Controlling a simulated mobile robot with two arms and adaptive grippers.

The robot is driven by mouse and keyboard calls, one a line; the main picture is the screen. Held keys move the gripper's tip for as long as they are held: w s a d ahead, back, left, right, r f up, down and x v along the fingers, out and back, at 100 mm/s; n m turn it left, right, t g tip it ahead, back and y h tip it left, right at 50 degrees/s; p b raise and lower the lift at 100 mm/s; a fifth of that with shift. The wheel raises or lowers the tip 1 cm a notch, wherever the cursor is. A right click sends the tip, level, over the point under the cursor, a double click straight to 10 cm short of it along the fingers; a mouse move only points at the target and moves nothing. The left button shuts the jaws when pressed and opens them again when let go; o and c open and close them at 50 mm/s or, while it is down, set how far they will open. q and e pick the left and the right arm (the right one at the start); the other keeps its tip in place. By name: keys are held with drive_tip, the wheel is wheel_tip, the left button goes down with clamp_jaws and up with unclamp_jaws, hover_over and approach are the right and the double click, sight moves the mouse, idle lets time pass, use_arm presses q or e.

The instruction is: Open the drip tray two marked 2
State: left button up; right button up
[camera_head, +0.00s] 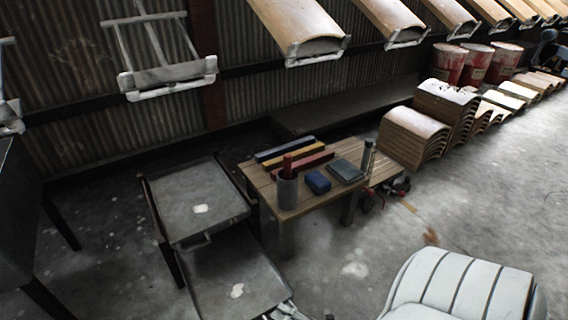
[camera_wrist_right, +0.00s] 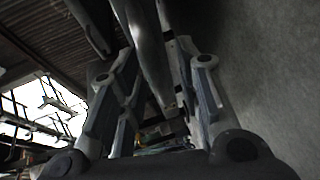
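A dark metal tray (camera_head: 205,183) with a white patch sits on a stand at left centre in the head view. A second dark tray (camera_head: 238,268) with a white patch extends in front of it, lower down; its front is cut off by the frame. I cannot read a number on either. A small grey gripper part (camera_head: 286,309) shows at the bottom edge by the lower tray; I cannot tell which arm it belongs to. In the right wrist view my right gripper (camera_wrist_right: 158,85) has its fingers apart, with a long grey bar (camera_wrist_right: 147,45) beyond and between them.
A wooden table (camera_head: 300,205) right of the trays holds a cup (camera_head: 287,190), a blue block (camera_head: 318,183) and coloured bars. Stacked curved panels (camera_head: 413,138) and red drums (camera_head: 476,62) stand behind. Hangers (camera_head: 168,76) hang above.

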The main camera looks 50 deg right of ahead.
drive_tip(key=v, duration=1.2)
idle(0.4)
